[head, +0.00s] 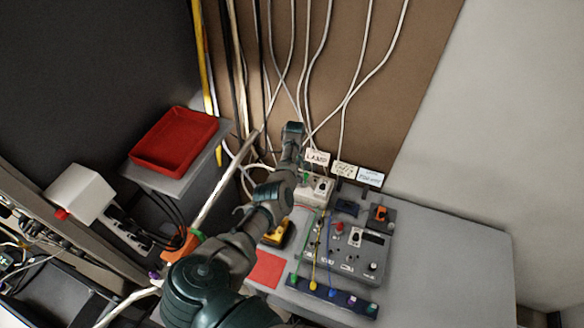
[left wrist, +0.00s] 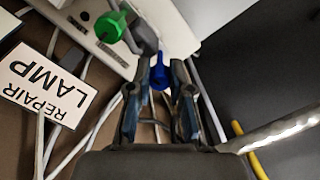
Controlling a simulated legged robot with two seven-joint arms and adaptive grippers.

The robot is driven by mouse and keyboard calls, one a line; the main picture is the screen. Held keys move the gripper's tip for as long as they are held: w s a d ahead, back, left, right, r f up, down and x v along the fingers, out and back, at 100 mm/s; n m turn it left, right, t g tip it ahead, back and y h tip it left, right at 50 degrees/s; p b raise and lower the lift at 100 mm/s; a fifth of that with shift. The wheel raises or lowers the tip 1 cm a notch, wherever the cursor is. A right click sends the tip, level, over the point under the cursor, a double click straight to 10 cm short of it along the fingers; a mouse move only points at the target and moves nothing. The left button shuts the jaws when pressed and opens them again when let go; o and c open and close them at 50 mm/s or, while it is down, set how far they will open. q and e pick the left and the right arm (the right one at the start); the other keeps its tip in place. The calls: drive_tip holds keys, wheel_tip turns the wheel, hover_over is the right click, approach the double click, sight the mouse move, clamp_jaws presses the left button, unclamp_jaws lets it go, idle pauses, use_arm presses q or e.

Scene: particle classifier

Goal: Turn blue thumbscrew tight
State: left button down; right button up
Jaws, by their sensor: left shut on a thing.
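The blue thumbscrew (left wrist: 158,74) shows in the left wrist view between the fingertips of my left gripper (left wrist: 159,88), which is shut on it. Its lower part is hidden by the fingers and its mount is only partly seen. A green thumbscrew (left wrist: 110,26) is beside it to the upper left, on a pale housing. In the head view my left arm reaches up to the back wall beside the lamp sign (head: 317,158); its fingers and the blue thumbscrew are hidden there. My right gripper is not in view.
A grey table (head: 450,240) holds a control panel (head: 350,250), a yellow tool (head: 279,233) and a red square (head: 265,269). A red tray (head: 176,141) stands on a shelf at left. White cables hang down the back wall. The table's right side is clear.

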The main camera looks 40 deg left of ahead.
use_arm(q)
drive_tip(key=m, duration=0.3)
drive_tip(key=shift+d+r+m+p, duration=0.1)
drive_tip(key=shift+r+m+p, duration=0.05)
drive_tip(key=shift+m+p, duration=0.2)
drive_tip(key=m, duration=0.2)
drive_tip(key=shift+m+p, duration=0.3)
drive_tip(key=shift+m, duration=0.05)
drive_tip(key=m+p, duration=0.1)
drive_tip(key=m, duration=0.4)
drive_tip(key=shift+y, duration=0.3)
drive_tip(key=shift+m, duration=2.5)
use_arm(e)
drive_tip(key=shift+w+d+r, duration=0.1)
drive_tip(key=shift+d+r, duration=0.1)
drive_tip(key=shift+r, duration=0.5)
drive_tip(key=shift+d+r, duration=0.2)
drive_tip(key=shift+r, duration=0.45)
use_arm(q)
drive_tip(key=shift+m, duration=0.4)
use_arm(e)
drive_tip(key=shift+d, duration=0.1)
use_arm(q)
drive_tip(key=c, duration=1)
unclamp_jaws()
drive_tip(key=r, duration=0.7)
drive_tip(key=w+r, duration=0.1)
drive_tip(key=r, duration=0.3)
drive_tip(key=shift+d+r, duration=0.3)
drive_tip(key=shift+d, duration=0.1)
